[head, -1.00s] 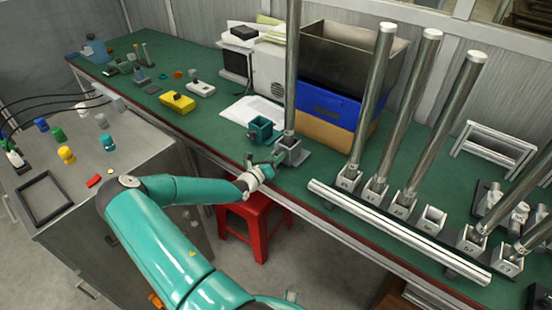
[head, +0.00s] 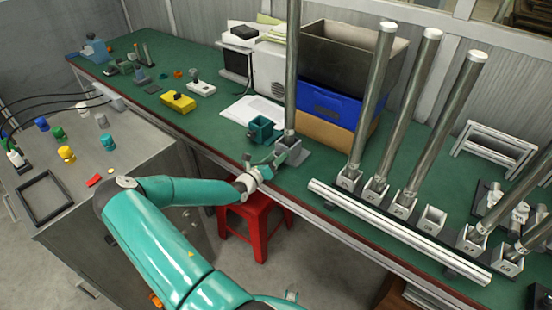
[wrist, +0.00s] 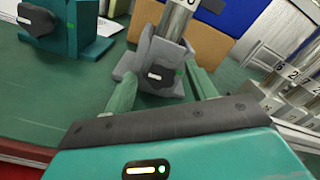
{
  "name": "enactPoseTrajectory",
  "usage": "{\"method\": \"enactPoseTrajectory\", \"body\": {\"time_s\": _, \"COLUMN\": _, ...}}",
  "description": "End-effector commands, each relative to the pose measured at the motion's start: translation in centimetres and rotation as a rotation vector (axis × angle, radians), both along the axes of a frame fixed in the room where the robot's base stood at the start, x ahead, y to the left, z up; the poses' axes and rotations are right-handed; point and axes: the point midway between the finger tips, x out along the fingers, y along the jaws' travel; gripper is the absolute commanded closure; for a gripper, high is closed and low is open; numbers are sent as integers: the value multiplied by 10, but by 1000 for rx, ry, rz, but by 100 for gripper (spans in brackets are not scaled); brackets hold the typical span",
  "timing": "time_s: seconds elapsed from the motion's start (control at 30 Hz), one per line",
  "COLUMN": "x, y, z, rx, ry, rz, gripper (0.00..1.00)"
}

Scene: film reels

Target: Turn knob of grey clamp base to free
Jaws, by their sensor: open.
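The grey clamp base (wrist: 172,62) stands on the green bench, with a metal tube (wrist: 176,20) upright in it. Its dark knob (wrist: 158,76) faces my gripper, and a small green mark shows beside it. My gripper (wrist: 160,88) is open, with one finger on each side of the knob's front; I cannot tell whether either finger touches. In the head view, the grey clamp base (head: 300,153) is partly hidden by my gripper (head: 274,158) at the bench's front edge. A teal clamp base (head: 262,130) with a similar dark knob (wrist: 38,20) stands to the left.
Blue (head: 328,107) and tan (head: 328,137) bins stand behind the clamp base. A row of small numbered holders with tilted tubes (head: 375,95) and a long metal rail (head: 395,230) lie to the right. A red stool (head: 258,222) is below the bench edge.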

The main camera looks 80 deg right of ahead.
Motion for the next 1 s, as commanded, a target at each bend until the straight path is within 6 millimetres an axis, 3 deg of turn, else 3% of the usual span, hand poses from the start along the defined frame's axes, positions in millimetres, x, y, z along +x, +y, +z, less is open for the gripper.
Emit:
{"method": "enactPoseTrajectory", "body": {"time_s": 0.6, "x": 48, "y": 110, "z": 0, "rx": 2, "ry": 0, "rz": 1, "gripper": 43}}
{"method": "enactPoseTrajectory", "body": {"time_s": 1.0, "x": 51, "y": 120, "z": 0, "rx": 1, "ry": 1, "rz": -1, "gripper": 43}}
